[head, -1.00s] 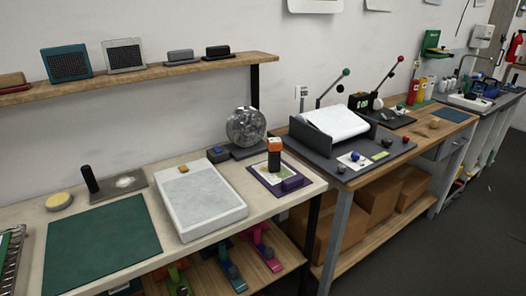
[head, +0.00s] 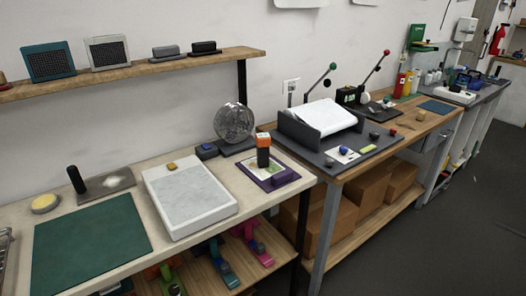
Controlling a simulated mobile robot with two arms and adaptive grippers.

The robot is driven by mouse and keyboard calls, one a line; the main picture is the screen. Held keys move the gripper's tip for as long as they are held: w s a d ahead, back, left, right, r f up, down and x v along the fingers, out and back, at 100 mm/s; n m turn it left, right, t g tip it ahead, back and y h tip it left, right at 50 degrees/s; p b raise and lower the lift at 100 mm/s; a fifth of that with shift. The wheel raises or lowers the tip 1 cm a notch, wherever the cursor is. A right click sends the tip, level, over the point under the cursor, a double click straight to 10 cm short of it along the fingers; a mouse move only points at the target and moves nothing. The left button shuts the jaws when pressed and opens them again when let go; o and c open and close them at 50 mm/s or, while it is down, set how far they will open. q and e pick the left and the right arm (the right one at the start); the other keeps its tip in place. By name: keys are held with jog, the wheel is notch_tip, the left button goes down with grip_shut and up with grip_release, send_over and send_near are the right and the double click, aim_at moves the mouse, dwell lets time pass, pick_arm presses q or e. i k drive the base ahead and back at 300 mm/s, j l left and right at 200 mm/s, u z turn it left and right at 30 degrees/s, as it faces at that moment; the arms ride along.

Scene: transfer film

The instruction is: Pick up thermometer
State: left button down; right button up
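No thing in view is clearly a thermometer. An upright black device with an orange top (head: 264,150) stands on a purple-edged board (head: 276,186) at the right end of the pale bench; I cannot tell if it is the thermometer. Neither of my grippers shows in the head view.
A wooden bench to the right carries a dark tray with a white roll (head: 325,115). Cardboard boxes (head: 365,190) sit below. Grey floor (head: 430,235) is open at right.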

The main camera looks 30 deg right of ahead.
aim_at(262, 140)
jog(key=l+u, duration=0.1)
jog(key=l, duration=1.45)
